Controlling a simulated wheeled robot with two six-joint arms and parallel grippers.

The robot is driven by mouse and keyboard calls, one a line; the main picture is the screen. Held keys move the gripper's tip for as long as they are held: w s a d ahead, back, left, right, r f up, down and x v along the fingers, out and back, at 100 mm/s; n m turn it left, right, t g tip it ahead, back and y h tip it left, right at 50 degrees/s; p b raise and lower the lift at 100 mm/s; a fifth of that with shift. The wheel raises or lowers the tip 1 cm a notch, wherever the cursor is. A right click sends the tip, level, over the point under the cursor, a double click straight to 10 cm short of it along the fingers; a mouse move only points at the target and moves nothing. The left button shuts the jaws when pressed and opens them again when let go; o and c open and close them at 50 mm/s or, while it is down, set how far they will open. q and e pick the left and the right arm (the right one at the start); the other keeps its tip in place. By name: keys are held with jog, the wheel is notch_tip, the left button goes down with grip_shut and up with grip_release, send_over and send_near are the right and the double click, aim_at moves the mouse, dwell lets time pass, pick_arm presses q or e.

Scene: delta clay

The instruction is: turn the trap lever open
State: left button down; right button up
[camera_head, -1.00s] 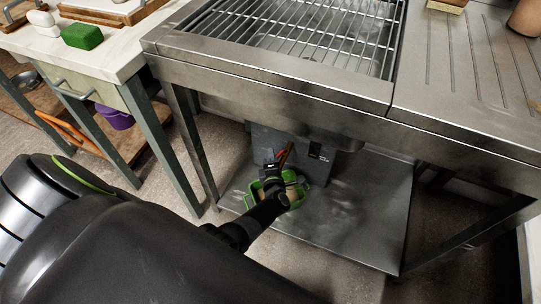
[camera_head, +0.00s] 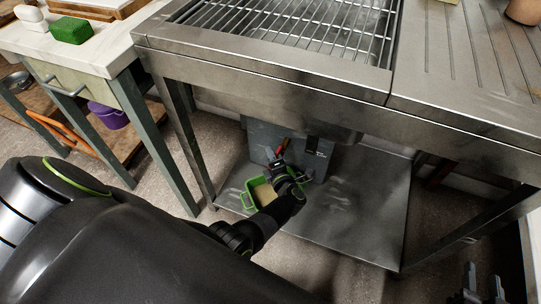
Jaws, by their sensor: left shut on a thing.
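The grey trap box (camera_head: 318,160) stands on the lower shelf beneath the sink. Its lever (camera_head: 282,146), with a red part showing, is on the front of the box and slants up to the right. My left gripper (camera_head: 279,165) is at the lever's lower end and is shut on it; the fingertips are small and partly hidden by my wrist. A green tub (camera_head: 249,200) with tan contents sits below the lever, partly covered by my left arm. My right gripper (camera_head: 482,282) shows at the bottom right edge, empty, with its fingers apart.
The steel sink (camera_head: 250,70) with a wire rack overhangs the trap. The steel shelf (camera_head: 360,215) is bare to the right of the tub. Table legs stand at left. A purple bucket (camera_head: 108,116) is under the left table.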

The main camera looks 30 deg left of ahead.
pick_arm(q)
jog(key=shift+w+d+r, duration=0.1)
jog(key=shift+w+d, duration=0.05)
jog(key=c, duration=1.5)
grip_release()
jog(key=shift+o, duration=0.2)
